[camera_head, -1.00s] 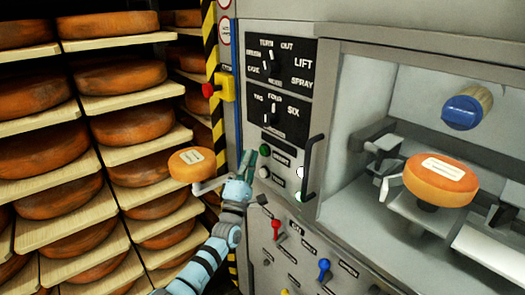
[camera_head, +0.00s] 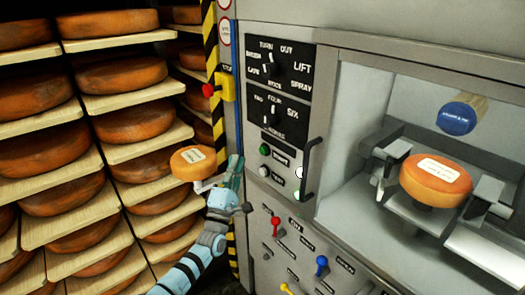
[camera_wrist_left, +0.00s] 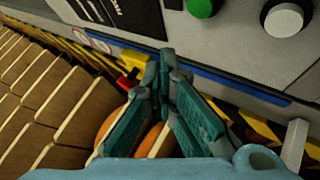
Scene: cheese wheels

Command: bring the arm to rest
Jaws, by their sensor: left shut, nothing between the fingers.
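My left arm comes in from the lower left in the head view. Its gripper (camera_head: 235,168) is in front of the machine's left edge, beside the striped post. In the left wrist view the teal fingers (camera_wrist_left: 164,62) meet at their tips, with nothing between them. A labelled cheese wheel (camera_head: 193,162) shows just left of the gripper, apart from the fingertips as far as I can tell. My right gripper is not in view.
The machine panel (camera_head: 277,85) has dials, a green button (camera_head: 265,150) and a handle (camera_head: 309,168). Coloured levers, one red (camera_head: 277,226), are below. Another cheese wheel (camera_head: 435,180) sits inside the machine's recess. Shelves (camera_head: 110,102) of cheese wheels fill the left.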

